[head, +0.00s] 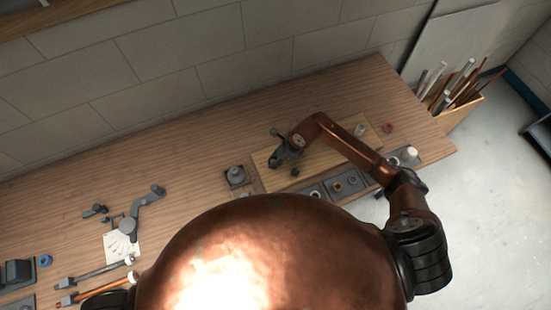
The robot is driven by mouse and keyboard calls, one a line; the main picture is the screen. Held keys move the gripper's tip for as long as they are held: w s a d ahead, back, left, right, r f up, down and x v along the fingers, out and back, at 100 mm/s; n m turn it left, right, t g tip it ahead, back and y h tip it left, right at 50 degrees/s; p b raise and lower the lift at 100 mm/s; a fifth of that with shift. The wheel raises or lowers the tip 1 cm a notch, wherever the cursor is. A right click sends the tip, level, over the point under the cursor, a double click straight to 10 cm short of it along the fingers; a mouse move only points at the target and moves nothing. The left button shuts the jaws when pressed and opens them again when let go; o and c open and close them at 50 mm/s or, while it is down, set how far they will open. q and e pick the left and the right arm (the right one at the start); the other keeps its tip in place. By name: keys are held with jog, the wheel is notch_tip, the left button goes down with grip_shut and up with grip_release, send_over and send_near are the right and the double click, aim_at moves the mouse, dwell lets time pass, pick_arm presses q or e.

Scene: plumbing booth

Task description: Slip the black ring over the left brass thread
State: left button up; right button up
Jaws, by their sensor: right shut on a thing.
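My right gripper (276,161) is over the left part of the light wooden board (325,147), pointing down. It is shut on a small dark thing, which I take to be the black ring; its outline is too small and too covered by the fingers to make out. A small dark piece (295,172) shows on the board just right of the fingers. The left brass thread cannot be told apart here; the gripper covers that area. A pale upright fitting (360,130) stands on the board's right part. My left gripper is not in view.
A grey tray (326,189) holds several rings along the board's near edge. A grey block (235,175) stands left of the board, a red ring (387,127) right. Grey tools (147,205) lie at left. A box of pipes (461,113) stands beyond the bench's right end.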

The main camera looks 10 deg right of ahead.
jog(key=o, duration=1)
jog(key=shift+o, duration=0.2)
jog(key=o, duration=0.7)
jog(key=shift+o, duration=0.2)
jog(key=shift+r+p, duration=1.45)
jog(key=shift+r, duration=1)
